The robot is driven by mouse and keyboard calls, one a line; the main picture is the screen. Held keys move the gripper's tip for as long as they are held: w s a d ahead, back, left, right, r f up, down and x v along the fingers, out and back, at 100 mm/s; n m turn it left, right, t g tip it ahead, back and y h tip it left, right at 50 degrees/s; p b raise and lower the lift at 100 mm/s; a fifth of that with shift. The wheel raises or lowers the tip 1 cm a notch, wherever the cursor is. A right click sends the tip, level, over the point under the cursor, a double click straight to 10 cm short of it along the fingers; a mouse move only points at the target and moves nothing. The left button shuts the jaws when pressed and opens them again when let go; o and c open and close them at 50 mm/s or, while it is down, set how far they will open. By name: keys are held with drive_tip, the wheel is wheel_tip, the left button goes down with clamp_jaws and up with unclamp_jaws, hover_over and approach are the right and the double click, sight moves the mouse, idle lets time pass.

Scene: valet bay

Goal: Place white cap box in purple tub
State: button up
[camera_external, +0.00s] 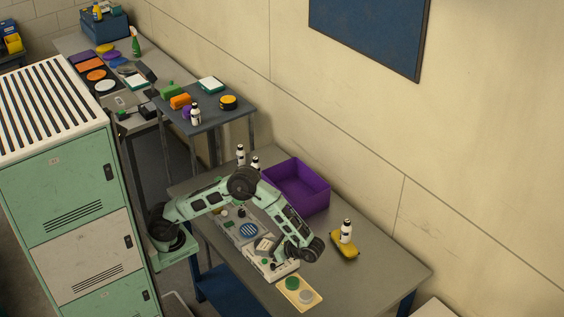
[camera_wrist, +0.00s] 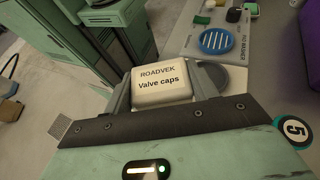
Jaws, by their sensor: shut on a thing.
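The white cap box (camera_wrist: 162,84), lettered "ROADVEK Valve caps", sits between the two fingers of my gripper in the wrist view. My gripper (camera_external: 268,253) is shut on it, low at the front of the near table in the external view. The purple tub (camera_external: 314,205) stands at the back of the same table, against the wall, up and right of my gripper. It is open-topped and its visible inside looks empty. My forearm crosses in front of the tub's lower left side.
Two white bottles (camera_external: 241,155) stand left of the tub. A bottle (camera_external: 346,231) and a yellow sponge-like item (camera_external: 345,248) are to its right. A grey panel with a blue grille (camera_wrist: 216,41) lies by my gripper. A tan board (camera_external: 299,293) holds two discs. The table's right end is clear.

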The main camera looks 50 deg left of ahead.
drive_tip(key=w+a+r+n+g+h, duration=0.1)
drive_tip(key=w+a+n+g+h, duration=0.2)
drive_tip(key=a+n+g+h, duration=0.5)
wheel_tip(320, 180, up, 10)
drive_tip(key=n+t+h, duration=1.4)
drive_tip(key=n+h, duration=0.4)
drive_tip(key=n, duration=0.4)
hover_over(271, 221)
drive_tip(key=shift+n, duration=0.3)
wheel_tip(271, 221, down, 18)
drive_tip(key=shift+w+r+p, duration=0.15)
drive_tip(key=shift+p, duration=0.5)
drive_tip(key=shift+f, duration=2.6)
drive_tip(key=shift+f, duration=0.15)
drive_tip(key=o, duration=1)
